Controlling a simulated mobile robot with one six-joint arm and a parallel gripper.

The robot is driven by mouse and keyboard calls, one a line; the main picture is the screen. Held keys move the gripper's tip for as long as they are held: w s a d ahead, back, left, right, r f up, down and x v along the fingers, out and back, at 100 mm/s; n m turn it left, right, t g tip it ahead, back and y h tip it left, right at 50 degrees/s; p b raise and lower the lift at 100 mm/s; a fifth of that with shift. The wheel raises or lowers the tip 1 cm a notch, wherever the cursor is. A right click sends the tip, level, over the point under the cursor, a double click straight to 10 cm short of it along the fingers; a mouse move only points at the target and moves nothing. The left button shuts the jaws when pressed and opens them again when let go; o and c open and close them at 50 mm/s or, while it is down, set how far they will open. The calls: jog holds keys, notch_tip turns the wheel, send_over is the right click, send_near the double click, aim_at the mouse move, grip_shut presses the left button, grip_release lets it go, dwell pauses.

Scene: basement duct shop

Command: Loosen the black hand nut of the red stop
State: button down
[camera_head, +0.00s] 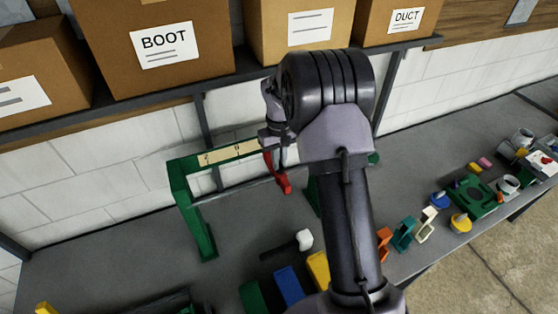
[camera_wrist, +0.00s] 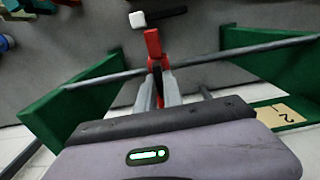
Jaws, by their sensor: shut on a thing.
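The red stop (camera_head: 282,184) hangs at the rod of a green frame (camera_head: 190,212) on the bench. In the wrist view the red stop (camera_wrist: 153,45) shows beyond and between my fingers, on the grey rod (camera_wrist: 110,79). My gripper (camera_wrist: 158,88) is closed around a small dark piece at the stop, which looks like the black hand nut (camera_wrist: 158,75). The nut is mostly hidden by the fingers. In the head view my wrist covers the right part of the frame and hides the fingertips and nut.
A numbered pale scale (camera_head: 235,152) runs along the frame's top. A white-headed mallet (camera_head: 304,240) lies in front. Blue (camera_head: 288,286) and yellow (camera_head: 318,268) blocks stand near my arm. Several small coloured parts lie at right. A shelf with cardboard boxes (camera_head: 150,45) hangs above.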

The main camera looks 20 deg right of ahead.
jog(key=shift+s+f, duration=0.1)
jog(key=shift+f, duration=0.05)
jog(key=c, duration=1.5)
grip_release()
notch_tip(320, 180, up, 18)
jog(key=shift+f, duration=0.2)
